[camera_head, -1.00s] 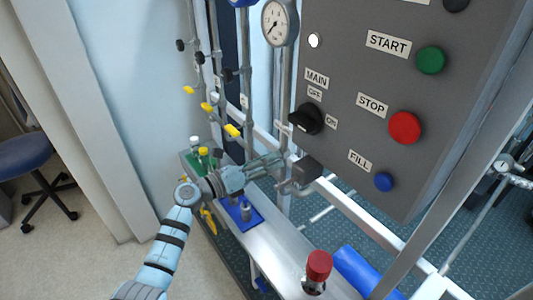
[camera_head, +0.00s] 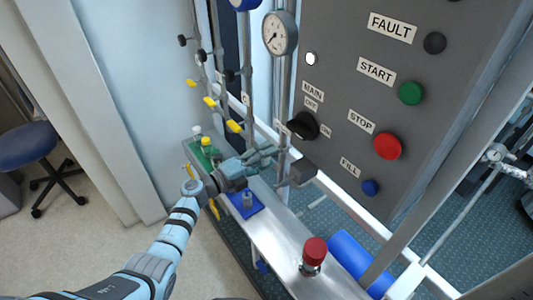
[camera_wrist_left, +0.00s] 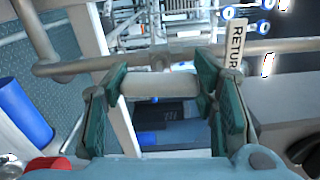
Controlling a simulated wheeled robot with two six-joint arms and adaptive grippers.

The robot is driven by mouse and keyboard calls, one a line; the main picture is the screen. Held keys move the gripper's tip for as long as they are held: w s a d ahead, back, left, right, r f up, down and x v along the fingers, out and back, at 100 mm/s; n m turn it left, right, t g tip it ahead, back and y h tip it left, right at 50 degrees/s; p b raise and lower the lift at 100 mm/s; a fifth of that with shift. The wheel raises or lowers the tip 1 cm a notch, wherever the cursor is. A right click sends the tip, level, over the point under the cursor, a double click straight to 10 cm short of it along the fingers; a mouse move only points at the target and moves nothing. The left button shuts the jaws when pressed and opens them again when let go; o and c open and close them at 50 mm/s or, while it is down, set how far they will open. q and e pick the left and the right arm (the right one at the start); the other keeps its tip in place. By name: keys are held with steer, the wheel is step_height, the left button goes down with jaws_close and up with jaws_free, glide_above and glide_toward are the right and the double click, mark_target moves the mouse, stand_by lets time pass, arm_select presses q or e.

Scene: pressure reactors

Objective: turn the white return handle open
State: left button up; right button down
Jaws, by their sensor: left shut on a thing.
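The white return handle (camera_wrist_left: 160,85) shows in the left wrist view as a pale bar lying across between the two fingers. In the head view my left gripper (camera_head: 264,158) reaches in beside the vertical pipe, left of a dark grey box. The handle itself is hidden there by the fingers. My right gripper is not in view.
The grey control panel (camera_head: 360,140) stands right of the gripper. A steel ledge (camera_head: 280,245) below carries a red-capped bottle (camera_head: 314,256), a blue mat (camera_head: 247,206) and a green tray (camera_head: 203,155) with bottles. A blue cylinder (camera_head: 357,262) lies beside the ledge. Yellow-handled valves (camera_head: 234,126) are behind.

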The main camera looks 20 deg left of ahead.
arm_select(q)
steer(key=shift+n, duration=0.6)
steer(key=shift+f, duration=0.1)
steer(key=o, duration=1.2)
steer(key=shift+c, duration=0.2)
steer(key=v, duration=1.2)
